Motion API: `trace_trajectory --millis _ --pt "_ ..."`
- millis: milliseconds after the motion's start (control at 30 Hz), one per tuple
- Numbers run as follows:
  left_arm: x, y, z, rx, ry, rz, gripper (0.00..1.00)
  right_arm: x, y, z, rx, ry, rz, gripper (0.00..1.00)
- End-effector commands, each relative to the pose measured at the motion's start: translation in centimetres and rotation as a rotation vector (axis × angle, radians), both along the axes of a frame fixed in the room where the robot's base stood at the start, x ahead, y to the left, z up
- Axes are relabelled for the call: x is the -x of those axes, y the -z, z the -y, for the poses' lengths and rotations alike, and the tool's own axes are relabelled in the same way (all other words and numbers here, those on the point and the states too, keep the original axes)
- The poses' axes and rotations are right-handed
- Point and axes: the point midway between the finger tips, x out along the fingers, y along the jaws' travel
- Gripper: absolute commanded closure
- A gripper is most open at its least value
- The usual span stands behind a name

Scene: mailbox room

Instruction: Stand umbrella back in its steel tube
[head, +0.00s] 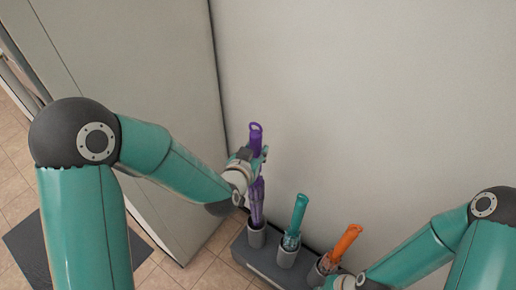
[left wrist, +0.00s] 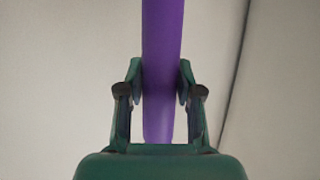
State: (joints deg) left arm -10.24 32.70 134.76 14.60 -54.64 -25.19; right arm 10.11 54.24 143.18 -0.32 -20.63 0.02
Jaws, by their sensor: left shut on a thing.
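A purple umbrella (head: 257,200) stands nearly upright, handle up. My left gripper (head: 255,158) is shut on its handle. The left wrist view shows the purple handle (left wrist: 162,70) between the two fingers (left wrist: 160,95). The umbrella's lower end meets the mouth of the leftmost grey steel tube (head: 256,238). It appears to be inside the tube, but I cannot tell how deep. My right gripper (head: 338,283) is low in the head view, beside the orange umbrella's tube, and its fingers cannot be made out.
A teal umbrella (head: 297,215) stands in the middle tube (head: 287,256), and an orange umbrella (head: 345,243) in the right tube (head: 318,275). The tubes share a dark grey base (head: 262,262) along the wall. A pale cabinet (head: 150,70) rises at left. A dark mat (head: 30,250) lies on the tiled floor.

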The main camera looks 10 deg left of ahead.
Motion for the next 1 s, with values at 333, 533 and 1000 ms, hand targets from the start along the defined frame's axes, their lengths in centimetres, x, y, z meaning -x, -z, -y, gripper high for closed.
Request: trace_trajectory --millis 333,533,1000 --pt "0.0 4.2 0.0 0.001 0.000 0.002 1.00 0.0 2.7 0.0 0.000 0.000 0.000 1.00" --pt "0.0 6.4 -0.1 0.000 -0.001 0.004 1.00 0.0 5.0 0.0 0.000 0.000 0.000 1.00" --pt "0.0 11.3 -0.1 0.000 -0.002 0.003 1.00 0.0 10.2 0.0 0.000 0.000 0.000 1.00"
